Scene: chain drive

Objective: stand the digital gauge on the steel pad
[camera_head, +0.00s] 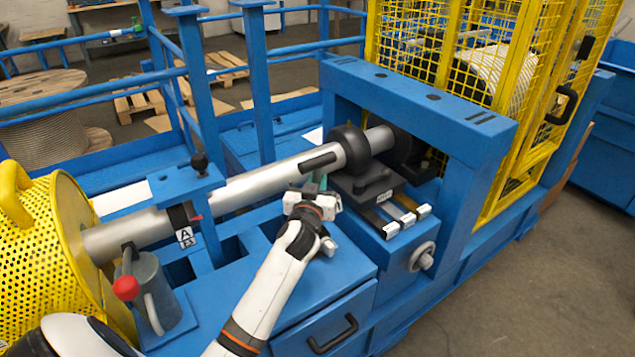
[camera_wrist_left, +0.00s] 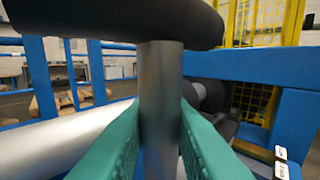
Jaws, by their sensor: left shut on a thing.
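My left gripper (camera_head: 318,182) is shut on a smooth grey stem (camera_wrist_left: 160,95) topped by a wide black piece (camera_wrist_left: 115,22). I take this to be the digital gauge, but no display shows. Green fingers clasp the stem from both sides, and it looks about upright in the left wrist view. In the head view a dark bar (camera_head: 318,161), probably its top, shows just above the fingers, in front of the long silver shaft. The stem's lower end is hidden. I cannot pick out the steel pad with certainty. My right gripper is out of view.
The silver shaft (camera_head: 255,186) runs across behind my gripper to a black collar (camera_head: 350,148). A dark block (camera_head: 366,182) and silver-ended strips (camera_head: 391,230) lie to the right. A blue frame (camera_head: 420,95) and yellow cage (camera_head: 535,110) stand beyond. A red-knobbed grey part (camera_head: 150,285) stands left.

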